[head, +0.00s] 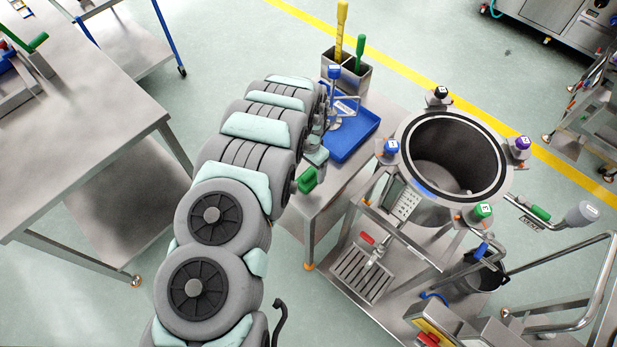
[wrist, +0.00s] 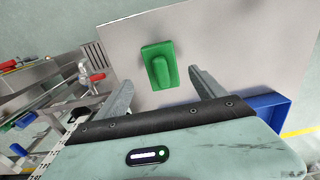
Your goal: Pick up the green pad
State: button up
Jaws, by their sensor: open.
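The green pad (wrist: 160,62) is a flat green block with a raised rounded grip on top. In the wrist view it lies on the bare metal table top, between and slightly beyond my gripper's fingers. In the head view the green pad (head: 307,180) shows at the table's left side, beside the end of my arm. My gripper (wrist: 161,80) is open and empty, with one finger to each side of the pad; I cannot tell its height above the table. In the head view my arm hides most of the gripper.
A blue tray (head: 365,137) holding a metal fixture lies on the same metal table (head: 322,213). A steel box (head: 346,74) with yellow- and green-handled tools stands behind it. An open steel vessel (head: 405,130) with coloured clamp knobs stands to the right.

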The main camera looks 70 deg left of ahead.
jog(key=shift+a+f+p, duration=0.15)
jog(key=shift+f+p, duration=0.25)
jog(key=shift+f, duration=2.2)
jog(key=c, duration=1.5)
jog(key=shift+r, duration=0.15)
notch_tip(320, 180, up, 12)
notch_tip(320, 180, up, 7)
jog(key=p, duration=0.4)
send_over(308, 174)
jog(key=shift+w+a+r+p, duration=0.1)
jog(key=shift+r+p, duration=0.3)
jog(key=shift+p, duration=0.25)
